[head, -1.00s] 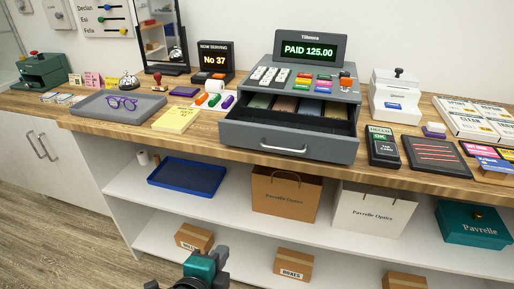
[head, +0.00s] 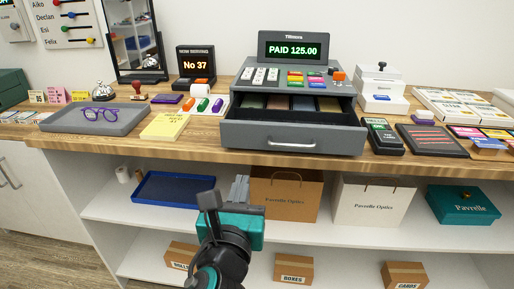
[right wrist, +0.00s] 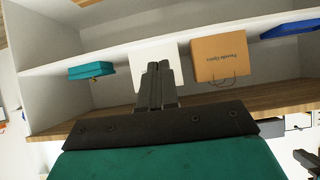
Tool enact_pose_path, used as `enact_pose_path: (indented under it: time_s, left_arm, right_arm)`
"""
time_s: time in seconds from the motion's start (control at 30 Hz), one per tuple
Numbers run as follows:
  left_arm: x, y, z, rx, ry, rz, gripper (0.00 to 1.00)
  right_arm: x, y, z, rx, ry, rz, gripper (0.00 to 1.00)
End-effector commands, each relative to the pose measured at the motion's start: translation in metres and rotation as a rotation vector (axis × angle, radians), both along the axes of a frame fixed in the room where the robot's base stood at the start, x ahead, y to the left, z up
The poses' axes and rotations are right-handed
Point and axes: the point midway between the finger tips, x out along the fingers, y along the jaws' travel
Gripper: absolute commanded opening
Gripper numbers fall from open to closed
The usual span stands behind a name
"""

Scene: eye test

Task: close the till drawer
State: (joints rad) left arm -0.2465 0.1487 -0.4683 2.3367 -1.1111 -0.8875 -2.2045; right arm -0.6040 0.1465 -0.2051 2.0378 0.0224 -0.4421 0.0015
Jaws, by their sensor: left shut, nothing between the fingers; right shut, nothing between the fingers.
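The grey till (head: 296,75) stands on the wooden counter with its display reading "PAID 125.00". Its till drawer (head: 294,138) is pulled out at the front, showing banknote compartments at the back and a dark interior; a silver handle is on its front. My left gripper (head: 240,188) is shut and empty, in front of the shelving, below and left of the drawer front and apart from it. My right gripper (right wrist: 155,85) shows only in the right wrist view, shut and empty, in front of the shelves, which appear upside down there.
A grey tray (head: 65,122) with purple glasses and a yellow pad (head: 166,127) lie left of the drawer. A card terminal (head: 383,137) stands close to its right. Below the counter (head: 225,155) are a blue tray, two paper bags and a teal box.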

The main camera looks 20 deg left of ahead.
Motion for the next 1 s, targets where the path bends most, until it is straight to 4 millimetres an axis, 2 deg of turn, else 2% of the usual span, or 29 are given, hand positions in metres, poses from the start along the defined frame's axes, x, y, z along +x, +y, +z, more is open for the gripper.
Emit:
enact_pose_path:
  time_s: [0.17,0.7,0.83,1.0]
  left_arm:
    - [0.014,0.004,0.002,0.009,-0.004,0.003,0.00]
    - [0.115,0.033,0.000,0.006,-0.001,0.002,0.00]
    - [0.128,0.037,0.000,0.005,-0.002,0.001,0.00]
    - [0.134,0.039,0.000,0.005,0.000,0.001,0.00]
  right_arm:
    - [0.001,0.000,0.000,0.000,-0.003,0.000,0.00]
    - [0.004,-0.001,-0.008,-0.001,-0.004,0.004,0.00]
    - [0.004,0.001,-0.007,0.001,-0.005,0.008,0.00]
    - [0.005,0.003,-0.004,0.005,-0.009,0.011,0.00]
